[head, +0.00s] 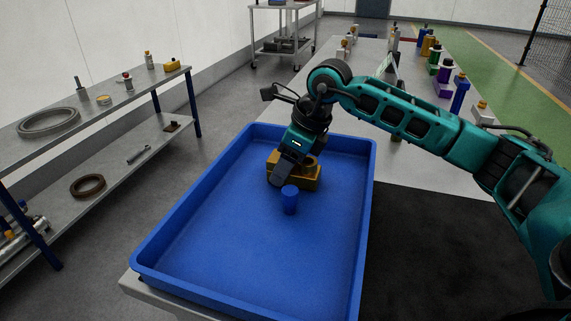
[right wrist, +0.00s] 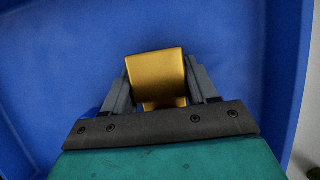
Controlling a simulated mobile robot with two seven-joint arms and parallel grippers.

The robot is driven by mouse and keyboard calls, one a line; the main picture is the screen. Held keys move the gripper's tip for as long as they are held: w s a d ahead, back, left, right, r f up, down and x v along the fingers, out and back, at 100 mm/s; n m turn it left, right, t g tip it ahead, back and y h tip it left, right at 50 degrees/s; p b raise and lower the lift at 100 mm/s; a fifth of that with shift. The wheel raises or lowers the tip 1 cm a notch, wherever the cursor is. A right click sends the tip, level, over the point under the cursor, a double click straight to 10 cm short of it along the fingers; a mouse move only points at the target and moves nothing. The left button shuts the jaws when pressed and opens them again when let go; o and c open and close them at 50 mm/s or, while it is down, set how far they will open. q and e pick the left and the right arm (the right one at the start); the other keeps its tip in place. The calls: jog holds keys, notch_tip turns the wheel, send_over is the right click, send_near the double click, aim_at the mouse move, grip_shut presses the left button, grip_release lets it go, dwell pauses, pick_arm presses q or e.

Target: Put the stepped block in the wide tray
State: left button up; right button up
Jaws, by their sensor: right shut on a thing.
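The wide tray (head: 190,245) is large and blue, with raised walls, and fills the middle of the head view. The stepped block (head: 311,183) is golden yellow and is inside the tray's outline, towards its far end. My right gripper (head: 278,181) is shut on it and partly covers it. In the right wrist view the block (right wrist: 156,75) sits between the two fingers of my right gripper (right wrist: 160,90), with blue tray behind it. I cannot tell whether the block touches the tray floor. My left gripper is not in view.
A long pale table (head: 425,165) with several coloured parts runs behind my right arm. A shelf rack (head: 95,122) stands at the left. The near part of the tray is empty.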

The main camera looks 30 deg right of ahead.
jog(key=shift+f, duration=0.1)
jog(key=o, duration=1.3)
jog(key=p+v, duration=0.1)
jog(key=v, duration=1.1)
